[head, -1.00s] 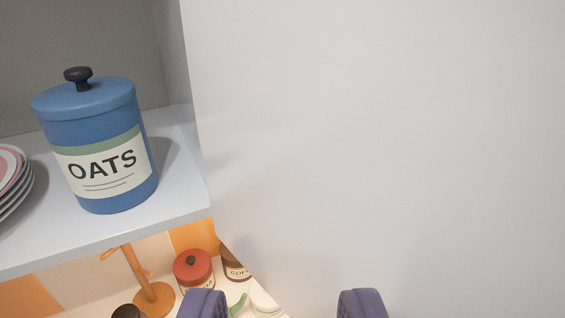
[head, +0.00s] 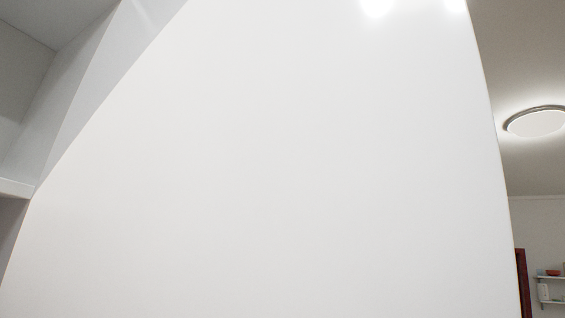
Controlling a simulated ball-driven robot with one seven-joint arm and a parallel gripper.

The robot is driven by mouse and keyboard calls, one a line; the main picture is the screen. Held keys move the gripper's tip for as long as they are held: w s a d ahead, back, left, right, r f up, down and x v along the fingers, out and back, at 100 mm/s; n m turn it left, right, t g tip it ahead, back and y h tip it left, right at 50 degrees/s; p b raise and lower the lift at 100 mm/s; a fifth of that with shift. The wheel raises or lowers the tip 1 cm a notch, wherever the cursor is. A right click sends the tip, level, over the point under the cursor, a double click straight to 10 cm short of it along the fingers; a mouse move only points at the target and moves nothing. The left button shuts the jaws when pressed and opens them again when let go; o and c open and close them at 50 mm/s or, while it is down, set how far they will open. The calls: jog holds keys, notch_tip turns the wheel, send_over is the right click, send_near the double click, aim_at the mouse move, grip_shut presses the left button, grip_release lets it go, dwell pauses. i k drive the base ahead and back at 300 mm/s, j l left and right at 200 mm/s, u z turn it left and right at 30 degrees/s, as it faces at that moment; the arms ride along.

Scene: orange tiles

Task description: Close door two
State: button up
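A large plain white door (head: 290,170) fills most of the head view. It stands open, angled out from the grey-white cabinet (head: 25,95), whose inside shows at the left edge. No number or handle is visible on the door. My gripper is out of the frame, so its position against the door and its fingers cannot be seen.
A cabinet shelf edge (head: 15,188) shows at the left. Past the door's right edge the room is open, with a round ceiling lamp (head: 537,122) and a small wall shelf (head: 551,303) holding several items far off.

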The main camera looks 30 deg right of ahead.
aim_at(207, 158)
jog(key=k+u, duration=0.15)
jog(key=u, duration=1.45)
jog(key=k+l, duration=0.2)
jog(key=l, duration=0.25)
jog(key=k+l+u, duration=0.15)
jog(key=l, duration=0.35)
jog(key=k+l, duration=0.25)
jog(key=l, duration=0.15)
jog(key=k+l+u, duration=0.15)
jog(key=l, duration=0.3)
jog(key=k+l, duration=0.3)
jog(key=l, duration=0.15)
jog(key=k+l, duration=0.2)
jog(key=l, duration=0.15)
jog(key=k+l, duration=0.2)
jog(key=l, duration=0.15)
jog(key=k+l, duration=0.2)
jog(key=l, duration=0.15)
jog(key=u, duration=0.05)
